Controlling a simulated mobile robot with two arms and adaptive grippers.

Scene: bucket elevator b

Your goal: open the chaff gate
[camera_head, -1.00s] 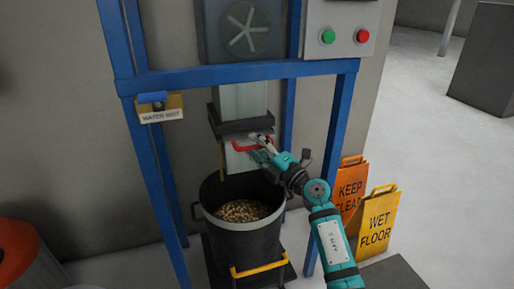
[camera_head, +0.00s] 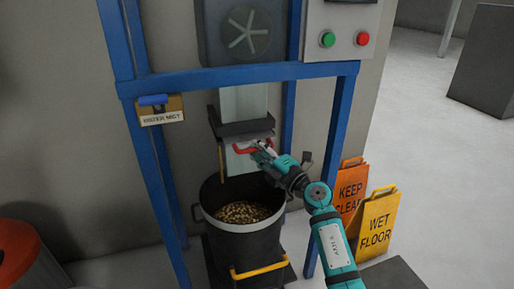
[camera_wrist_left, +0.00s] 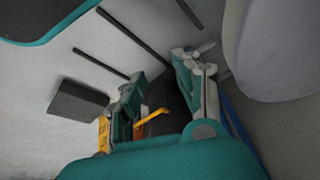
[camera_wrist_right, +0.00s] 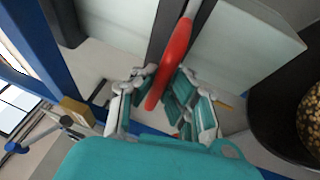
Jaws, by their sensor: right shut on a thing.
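The chaff gate's red handle (camera_head: 240,149) sticks out at the front of the dark gate frame (camera_head: 246,129) on the pale chute (camera_head: 243,102). My right gripper (camera_head: 260,149) is at the handle's right part. In the right wrist view the red handle (camera_wrist_right: 172,58) passes between the fingers of my right gripper (camera_wrist_right: 155,80), which is shut on it. How far the gate plate stands out is too small to tell. My left gripper (camera_wrist_left: 160,82) shows only in the left wrist view, with its fingers apart and nothing between them.
A black bucket (camera_head: 248,237) of grain stands below the chute. Blue posts (camera_head: 340,115) flank it. A control box (camera_head: 343,30) with green and red buttons is above right. Orange (camera_head: 350,190) and yellow (camera_head: 378,222) signs stand right.

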